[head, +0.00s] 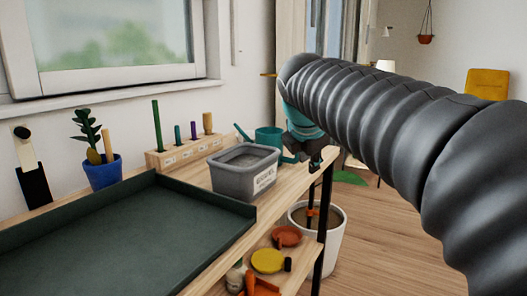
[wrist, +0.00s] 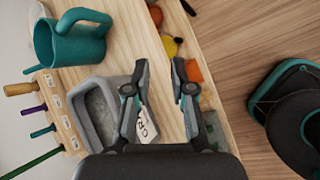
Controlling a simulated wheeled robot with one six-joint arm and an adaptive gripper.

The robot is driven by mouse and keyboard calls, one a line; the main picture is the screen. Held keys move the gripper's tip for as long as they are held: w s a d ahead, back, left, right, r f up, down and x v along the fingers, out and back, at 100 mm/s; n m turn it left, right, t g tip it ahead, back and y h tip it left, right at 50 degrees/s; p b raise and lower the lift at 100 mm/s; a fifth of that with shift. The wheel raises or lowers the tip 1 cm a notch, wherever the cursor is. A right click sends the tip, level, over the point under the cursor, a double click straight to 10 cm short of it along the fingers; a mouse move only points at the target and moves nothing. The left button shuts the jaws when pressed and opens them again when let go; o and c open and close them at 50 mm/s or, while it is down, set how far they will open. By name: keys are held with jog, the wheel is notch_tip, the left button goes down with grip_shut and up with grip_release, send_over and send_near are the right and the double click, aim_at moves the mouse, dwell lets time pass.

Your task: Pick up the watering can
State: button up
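The teal watering can (head: 268,136) stands on the wooden bench behind the grey tub in the head view, partly hidden by the tub. In the wrist view the watering can (wrist: 78,45) is at the upper left, with its looped handle showing. My gripper (wrist: 160,65) is open, its two fingers apart with nothing between them. It hangs over the bench's edge, to the right of the can and the tub in the wrist view. In the head view my gripper (head: 317,163) is beside the can, partly covered by my arm.
The grey labelled tub (head: 246,172) sits close to the can. A peg rack (head: 185,152), a blue plant pot (head: 103,172) and a dark green tray (head: 110,235) share the bench. A lower shelf holds orange and yellow items (head: 268,261). A white pot (head: 331,240) stands beyond the bench.

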aim_at(298, 167)
jog(key=w+a+r+n+h, duration=0.15)
jog(key=w+r+n, duration=0.25)
jog(key=w+n, duration=0.45)
jog(key=shift+t, duration=0.4)
jog(key=b+x, duration=0.1)
jog(key=x, duration=0.8)
jog(key=a+b+x, duration=0.1)
jog(key=x, duration=0.3)
jog(key=shift+w+f+b, duration=0.2)
jog(key=shift+w+b, duration=0.15)
grip_shut()
jog(key=shift+r, duration=0.1)
